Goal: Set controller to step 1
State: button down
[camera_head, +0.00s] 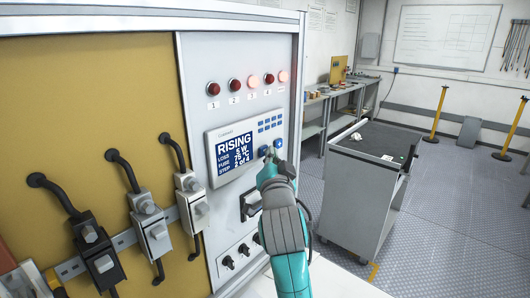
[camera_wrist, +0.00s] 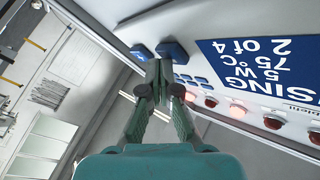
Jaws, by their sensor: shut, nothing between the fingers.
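The controller (camera_head: 240,185) is a pale panel on the cabinet front. Its blue display (camera_head: 234,149) reads RISING, a loss of 5 W, a fuse temperature of 75 °C and step 2 of 4; part of it shows upside down in the wrist view (camera_wrist: 262,62). Two larger blue buttons sit at its lower right: a left one (camera_head: 263,151) and a right one (camera_head: 278,143). In the wrist view they show as two blue blocks (camera_wrist: 172,51) beyond the fingertips. My gripper (camera_head: 269,160) is shut and empty, its tips at these buttons; contact cannot be told.
Several numbered lamps (camera_head: 234,84) sit above the controller, some glowing paler. Fuse holders with black cables (camera_head: 149,222) stand left on the yellow board. A grey cart (camera_head: 358,188) stands right, with open floor beyond and yellow posts (camera_head: 437,115).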

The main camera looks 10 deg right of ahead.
jog(key=shift+s+d, duration=0.35)
jog(key=shift+s, duration=0.2)
jog(key=shift+s+d, duration=0.75)
jog(key=shift+s, duration=0.25)
jog(key=shift+s+d, duration=0.7)
jog(key=shift+s, duration=0.3)
dwell(0.6)
jog(key=s+d, duration=0.2)
jog(key=s, duration=0.1)
jog(key=shift+d, duration=0.1)
jog(key=w+a, duration=0.5)
jog(key=w, duration=0.2)
dwell(0.7)
jog(key=shift+w+a, duration=0.15)
dwell(1.2)
